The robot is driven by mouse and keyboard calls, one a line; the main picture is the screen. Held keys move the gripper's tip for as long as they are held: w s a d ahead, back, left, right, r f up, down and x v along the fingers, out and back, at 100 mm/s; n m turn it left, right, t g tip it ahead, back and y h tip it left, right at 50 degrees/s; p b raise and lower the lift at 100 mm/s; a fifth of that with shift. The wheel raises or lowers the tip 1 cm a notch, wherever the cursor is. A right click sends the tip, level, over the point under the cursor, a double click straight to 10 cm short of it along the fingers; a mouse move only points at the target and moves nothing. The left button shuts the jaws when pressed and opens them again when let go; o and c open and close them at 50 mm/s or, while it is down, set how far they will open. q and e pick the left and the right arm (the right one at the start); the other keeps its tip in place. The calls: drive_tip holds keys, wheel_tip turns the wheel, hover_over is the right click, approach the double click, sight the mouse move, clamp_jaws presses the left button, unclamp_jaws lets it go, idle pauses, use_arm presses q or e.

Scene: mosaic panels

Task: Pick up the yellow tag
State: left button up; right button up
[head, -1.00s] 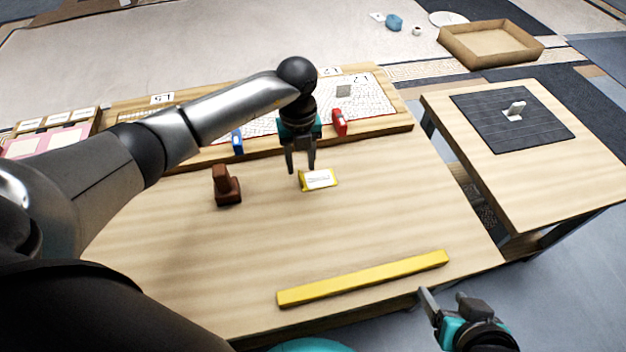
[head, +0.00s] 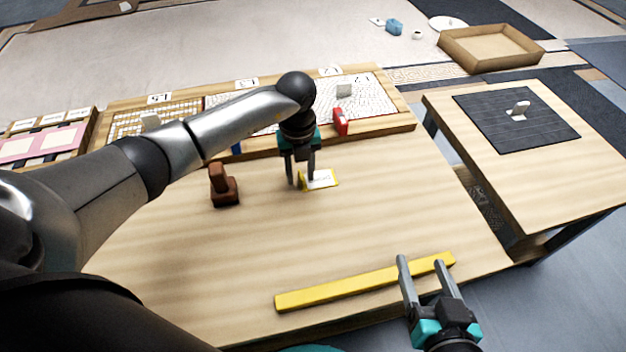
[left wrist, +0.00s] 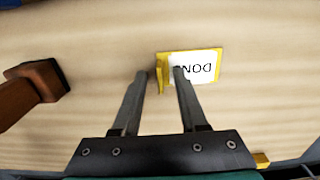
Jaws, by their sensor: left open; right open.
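The yellow tag (head: 323,180) lies on the wooden table, with a white label on its face. In the left wrist view the tag (left wrist: 207,68) shows a raised yellow edge at its left and part of a printed word. My left gripper (head: 301,184) is open and empty, pointing down at the tag's left end. In the left wrist view its fingers (left wrist: 158,72) lie either side of that raised edge, the right finger covering part of the label. I cannot tell whether they touch it. My right gripper (head: 424,262) is open and empty, over the table's front edge.
A brown stamp-like block (head: 223,186) stands left of the tag. A long yellow bar (head: 345,284) lies near the front edge. Mosaic panels with a red item (head: 341,122) line the back. A side table (head: 530,185) stands right, across a gap.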

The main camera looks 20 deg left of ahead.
use_arm(q)
clamp_jaws()
idle(0.3)
idle(0.4)
